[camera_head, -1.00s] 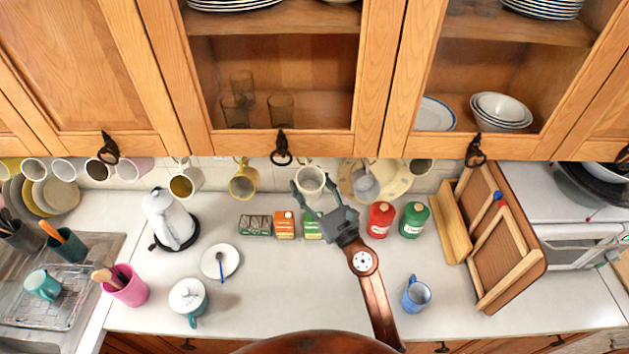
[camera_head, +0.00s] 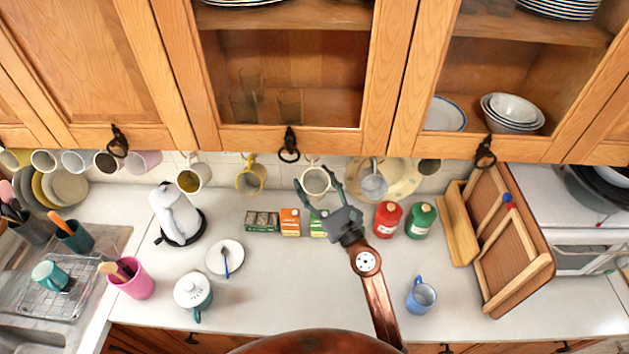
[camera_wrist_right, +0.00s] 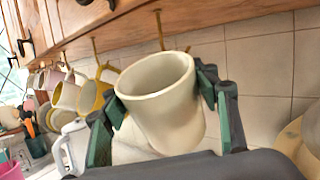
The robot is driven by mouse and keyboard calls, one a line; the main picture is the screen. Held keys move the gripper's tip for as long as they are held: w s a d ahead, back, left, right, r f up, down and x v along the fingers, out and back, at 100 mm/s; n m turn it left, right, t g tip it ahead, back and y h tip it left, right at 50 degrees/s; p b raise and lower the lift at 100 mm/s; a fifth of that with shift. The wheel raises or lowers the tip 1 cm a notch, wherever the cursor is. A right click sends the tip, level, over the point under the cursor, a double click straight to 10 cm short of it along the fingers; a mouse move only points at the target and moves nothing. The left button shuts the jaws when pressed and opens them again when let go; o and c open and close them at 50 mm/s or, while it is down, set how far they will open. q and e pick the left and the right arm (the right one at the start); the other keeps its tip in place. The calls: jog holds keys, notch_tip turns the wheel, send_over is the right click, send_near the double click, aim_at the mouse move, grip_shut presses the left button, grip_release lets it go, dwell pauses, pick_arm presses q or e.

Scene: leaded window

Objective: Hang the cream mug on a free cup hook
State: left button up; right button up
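The cream mug (camera_head: 315,181) is below the wall cupboard, in the row of hanging mugs, with its mouth facing out. In the right wrist view the cream mug (camera_wrist_right: 160,105) is tilted, and a brass cup hook (camera_wrist_right: 158,30) comes down right behind its rim. Its handle is hidden, so I cannot see how it sits on the hook. My right gripper (camera_head: 321,185) has its fingers spread either side of the mug; in the wrist view its pads (camera_wrist_right: 163,115) stand apart from the mug's lower sides. My left gripper is not in view.
A yellow mug (camera_head: 250,178) hangs to the left and a grey mug (camera_head: 374,186) to the right. Small boxes (camera_head: 290,222), a red canister (camera_head: 387,219) and a green canister (camera_head: 420,219) stand below. The worktop's front middle is clear.

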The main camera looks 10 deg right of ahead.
jog(key=o, duration=0.4)
